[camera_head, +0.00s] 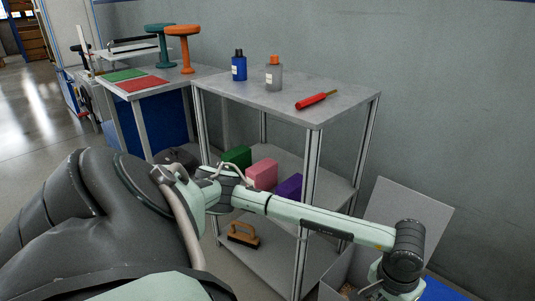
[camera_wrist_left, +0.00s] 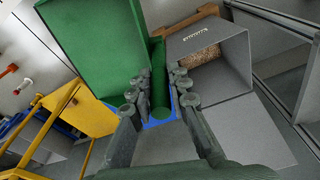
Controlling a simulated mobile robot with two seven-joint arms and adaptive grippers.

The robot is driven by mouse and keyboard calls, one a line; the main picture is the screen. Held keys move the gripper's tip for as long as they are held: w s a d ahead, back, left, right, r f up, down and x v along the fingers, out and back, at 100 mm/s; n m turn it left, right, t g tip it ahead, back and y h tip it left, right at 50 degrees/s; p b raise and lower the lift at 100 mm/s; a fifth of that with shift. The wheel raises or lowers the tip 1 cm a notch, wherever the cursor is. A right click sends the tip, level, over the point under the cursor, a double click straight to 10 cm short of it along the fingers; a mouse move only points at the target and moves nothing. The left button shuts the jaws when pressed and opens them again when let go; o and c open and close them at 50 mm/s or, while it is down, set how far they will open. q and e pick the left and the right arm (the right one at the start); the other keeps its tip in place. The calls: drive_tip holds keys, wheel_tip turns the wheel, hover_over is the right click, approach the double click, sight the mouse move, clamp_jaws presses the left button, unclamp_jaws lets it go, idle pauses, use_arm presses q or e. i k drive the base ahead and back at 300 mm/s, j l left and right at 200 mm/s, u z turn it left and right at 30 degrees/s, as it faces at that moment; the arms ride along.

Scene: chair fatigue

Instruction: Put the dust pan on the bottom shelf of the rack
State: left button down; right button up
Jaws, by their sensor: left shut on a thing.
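My left gripper (camera_wrist_left: 160,88) shows in the left wrist view, shut on the handle of a green thing that looks like the dust pan (camera_wrist_left: 95,40). Its wide flat part spreads up and left from the fingers. The dust pan and left gripper are outside the head view, where my arm crosses in front of the rack and bends down at lower right. The grey rack (camera_head: 349,92) stands mid-view. Its bottom shelf (camera_head: 268,268) carries a wooden brush (camera_head: 243,236) at the left, with bare surface beside it. My right gripper is not in view.
The middle shelf holds green (camera_head: 237,155), pink (camera_head: 262,173) and purple (camera_head: 290,186) blocks. Bottles and a red-handled tool (camera_head: 311,101) are on top. A grey box (camera_head: 340,275) with a raised flap stands right of the rack; its brown contents show in the wrist view (camera_wrist_left: 200,58).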

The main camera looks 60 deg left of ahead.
sight(286, 260)
drive_tip(key=k+j, duration=0.25)
drive_tip(key=j, duration=0.15)
drive_tip(key=k+j, duration=0.2)
drive_tip(key=j, duration=0.25)
drive_tip(key=k+j, duration=0.25)
drive_tip(key=j, duration=0.15)
drive_tip(key=k+j, duration=0.2)
drive_tip(key=j, duration=0.2)
drive_tip(key=z, duration=0.05)
